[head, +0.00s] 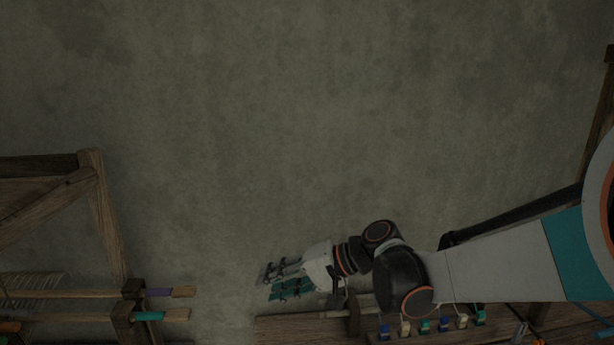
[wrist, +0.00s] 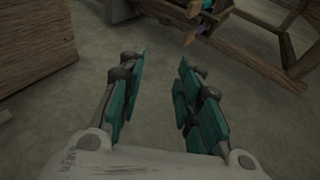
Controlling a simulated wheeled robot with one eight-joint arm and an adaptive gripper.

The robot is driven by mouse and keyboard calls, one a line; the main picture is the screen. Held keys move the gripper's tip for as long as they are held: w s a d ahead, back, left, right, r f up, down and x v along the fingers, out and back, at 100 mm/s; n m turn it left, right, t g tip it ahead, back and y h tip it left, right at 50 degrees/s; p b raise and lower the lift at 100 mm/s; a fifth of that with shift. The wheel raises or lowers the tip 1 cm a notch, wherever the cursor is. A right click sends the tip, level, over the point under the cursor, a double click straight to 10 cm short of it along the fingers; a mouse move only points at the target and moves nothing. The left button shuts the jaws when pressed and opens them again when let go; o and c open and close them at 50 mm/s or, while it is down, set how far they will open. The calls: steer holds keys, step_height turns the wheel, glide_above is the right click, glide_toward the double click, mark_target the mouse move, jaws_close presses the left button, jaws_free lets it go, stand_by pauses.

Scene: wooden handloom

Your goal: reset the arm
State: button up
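My gripper (head: 277,281) is in the lower middle of the head view, at the end of my arm, which reaches in from the right. In the wrist view my gripper (wrist: 158,95) shows its two teal-padded fingers spread apart, with only grey floor between them. It is open and holds nothing. In the head view it appears just above the left end of a wooden beam (head: 285,328); I cannot tell the gap in depth.
A wooden loom frame (head: 108,215) stands at the left, with handles tipped purple (head: 158,292) and teal (head: 148,316). Several coloured pegs (head: 424,327) line the beam below my arm. The wrist view shows a wooden panel (wrist: 35,40) at left. The grey floor (head: 300,120) is clear.

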steer(key=s+d+t+h, duration=0.2)
steer(key=s+d+h, duration=0.4)
steer(key=s+d, duration=0.3)
steer(key=s+d+t+h, duration=0.3)
steer(key=s+d+h, duration=0.3)
steer(key=d, duration=1.1)
steer(key=s, duration=0.4)
steer(key=shift+s+d+f, duration=0.25)
steer(key=shift+d+f, duration=0.05)
steer(key=shift+a, duration=0.1)
